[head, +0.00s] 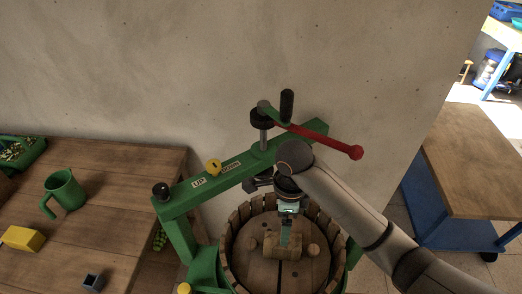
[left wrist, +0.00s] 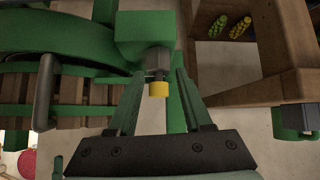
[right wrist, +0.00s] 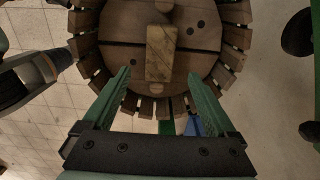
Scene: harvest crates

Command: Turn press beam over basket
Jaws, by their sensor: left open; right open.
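The green press beam (head: 240,168), with UP and DOWN labels, slopes from a left post to the upper right, behind the basket in the head view. A black knob (head: 161,190) sits on its left end. The round slatted basket (head: 228,240) has a wooden lid with a wooden block (head: 282,246) on it.
A red-ended lever (head: 335,145) and screw stand on the beam. The left table (head: 110,220) holds a green mug (head: 65,190), a yellow block (head: 22,238) and a small dark cup (head: 93,281). A wall is behind; another table (head: 475,160) stands right.

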